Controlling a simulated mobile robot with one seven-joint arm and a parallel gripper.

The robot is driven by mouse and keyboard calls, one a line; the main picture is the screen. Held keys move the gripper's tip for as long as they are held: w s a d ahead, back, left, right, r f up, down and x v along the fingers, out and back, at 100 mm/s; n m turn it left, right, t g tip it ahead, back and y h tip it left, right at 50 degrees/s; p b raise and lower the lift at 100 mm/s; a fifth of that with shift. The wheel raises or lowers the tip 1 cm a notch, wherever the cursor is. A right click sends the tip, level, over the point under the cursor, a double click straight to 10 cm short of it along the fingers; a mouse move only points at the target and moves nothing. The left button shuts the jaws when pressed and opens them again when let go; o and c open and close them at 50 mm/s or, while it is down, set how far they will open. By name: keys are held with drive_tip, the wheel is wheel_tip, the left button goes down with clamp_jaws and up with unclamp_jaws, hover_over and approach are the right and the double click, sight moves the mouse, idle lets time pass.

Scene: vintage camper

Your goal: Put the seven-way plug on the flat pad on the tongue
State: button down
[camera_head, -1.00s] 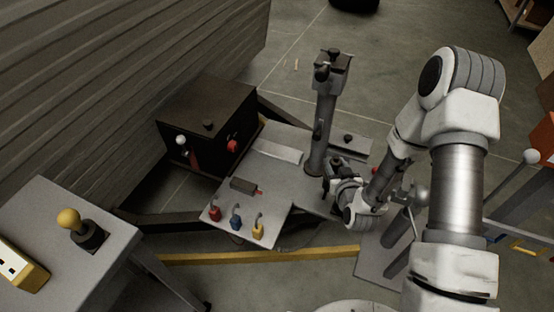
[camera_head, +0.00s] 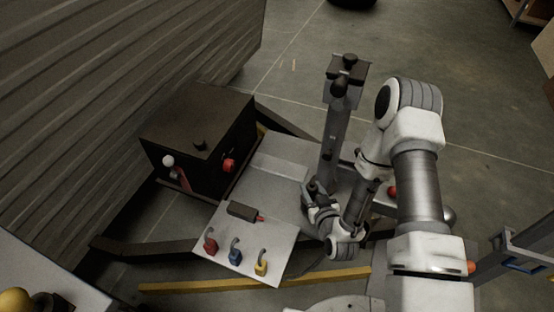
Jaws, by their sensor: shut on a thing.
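A small dark block with a red tip (camera_head: 243,211) lies on the plate's front part.
The jack post (camera_head: 333,135) stands close behind my gripper. A black box (camera_head: 195,130) with a red knob (camera_head: 229,166) bounds the pad's left side. Red (camera_head: 210,245), blue (camera_head: 235,255) and yellow (camera_head: 261,266) hooked pieces line the plate's front edge. The plate's middle is clear.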

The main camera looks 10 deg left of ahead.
drive_tip(key=r+b+x, duration=0.1)
drive_tip(key=b+x, duration=0.1)
drive_tip(key=x, duration=0.7)
drive_tip(key=w+r+b+x, duration=0.1)
drive_tip(key=b+x, duration=0.2)
drive_tip(key=x, duration=0.6)
drive_tip(key=shift+w+a+r+b, duration=0.25)
drive_tip(key=shift+a+r+b, duration=0.05)
drive_tip(key=shift+f, duration=0.1)
drive_tip(key=shift+c, duration=2.2)
unclamp_jaws()
drive_tip(key=p+v, duration=0.4)
drive_tip(key=v, duration=0.8)
